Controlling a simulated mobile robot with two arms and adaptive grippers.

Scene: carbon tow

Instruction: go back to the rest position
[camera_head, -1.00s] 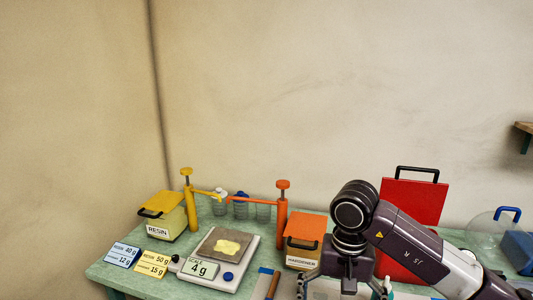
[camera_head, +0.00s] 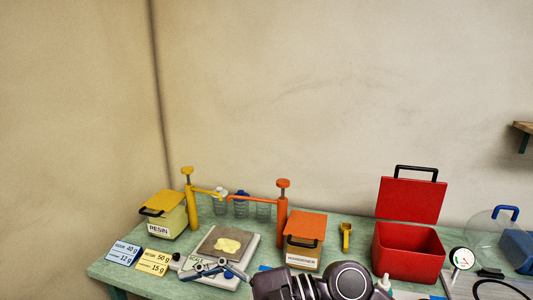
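My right gripper (camera_head: 212,268) reaches in low at the bottom middle, its dark wrist (camera_head: 345,283) at the lower edge of the picture. Its fingers point left, in front of the scale (camera_head: 243,272), and cover part of its display. Whether they are open or touch the scale cannot be told. A yellow patch (camera_head: 228,245) lies on the scale's brown sheet. My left gripper is not in view.
On the green bench (camera_head: 120,272) stand the resin box (camera_head: 163,222), the hardener box (camera_head: 303,240), yellow and orange pumps, and an open red box (camera_head: 408,250). A yellow scoop (camera_head: 346,236) stands behind. A gauge (camera_head: 462,258) is at right. The wall above is clear.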

